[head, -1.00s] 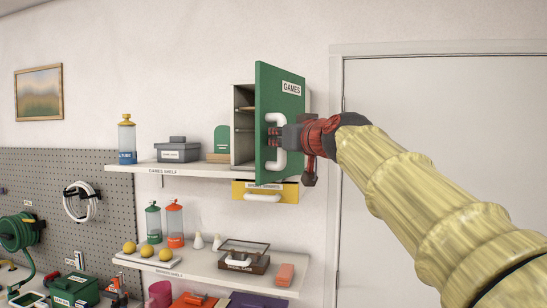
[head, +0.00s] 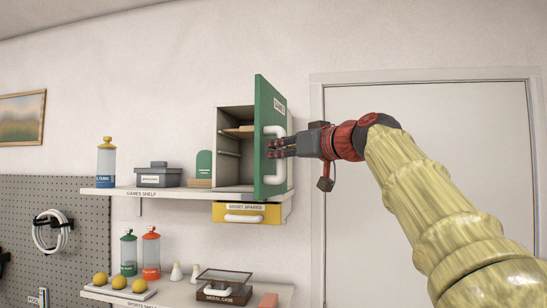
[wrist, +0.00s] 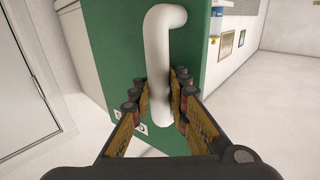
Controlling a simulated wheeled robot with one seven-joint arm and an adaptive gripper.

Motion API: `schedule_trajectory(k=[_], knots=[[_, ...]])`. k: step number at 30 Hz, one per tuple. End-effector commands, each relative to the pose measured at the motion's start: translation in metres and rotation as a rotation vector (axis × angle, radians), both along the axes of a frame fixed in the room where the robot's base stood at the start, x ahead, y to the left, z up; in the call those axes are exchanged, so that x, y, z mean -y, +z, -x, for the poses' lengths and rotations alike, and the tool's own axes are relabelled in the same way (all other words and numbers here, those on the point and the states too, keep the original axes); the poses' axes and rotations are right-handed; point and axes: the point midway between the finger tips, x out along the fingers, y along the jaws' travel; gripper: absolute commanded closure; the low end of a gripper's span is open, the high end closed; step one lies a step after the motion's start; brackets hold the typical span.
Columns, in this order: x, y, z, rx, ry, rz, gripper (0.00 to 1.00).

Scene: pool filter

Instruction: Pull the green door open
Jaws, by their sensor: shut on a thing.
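The green door (head: 262,125) of the games cabinet (head: 234,140) stands ajar, swung out from the cabinet on the upper shelf. Shelves inside the cabinet show through the gap. The door carries a white handle (head: 280,160), which also shows in the wrist view (wrist: 158,50). My gripper (head: 272,149) reaches in from the right and is shut on the handle. In the wrist view its fingers (wrist: 161,100) lie on both sides of the handle's lower part. The door's hinge is hidden.
A yellow drawer (head: 228,212) sits under the games shelf (head: 160,192). A grey box (head: 158,177) and a blue-based dispenser (head: 105,165) stand left of the cabinet. A lower shelf (head: 185,291) holds bottles, balls and a medal case. A white room door (head: 430,130) is at right.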

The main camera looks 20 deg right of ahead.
Motion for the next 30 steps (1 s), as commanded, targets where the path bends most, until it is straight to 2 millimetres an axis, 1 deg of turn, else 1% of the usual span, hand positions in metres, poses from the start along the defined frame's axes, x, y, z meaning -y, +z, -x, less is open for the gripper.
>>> schedule_trajectory(k=[1,18,24,30], knots=[[0.004,-0.006,0.0,-0.01,0.017,-0.002,1.0],[0.046,-0.004,0.015,-0.008,0.227,-0.001,1.0],[0.054,-0.005,0.019,-0.006,0.27,0.001,1.0],[0.056,-0.005,0.021,-0.003,0.284,0.002,1.0]])
